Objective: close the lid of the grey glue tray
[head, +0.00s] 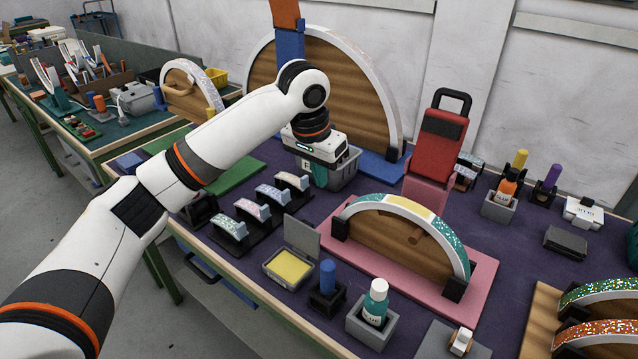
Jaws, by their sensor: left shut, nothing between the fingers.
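The grey glue tray (270,274) sits near the front edge of the purple table, with a yellow pad inside. Its grey lid (302,238) is open, standing up from the tray's back side. My left gripper (318,174) is behind and above the tray, pointing down in front of a grey bin, well apart from the lid. Its fingers are shut and empty; their tips are hard to make out against the bin. My right gripper is not in view.
A blue-topped holder (327,280) and a teal bottle in a grey block (358,328) stand right of the tray. Several small glitter arcs (262,208) stand to its left. A pink board (385,285) with a larger arch lies behind it on the right.

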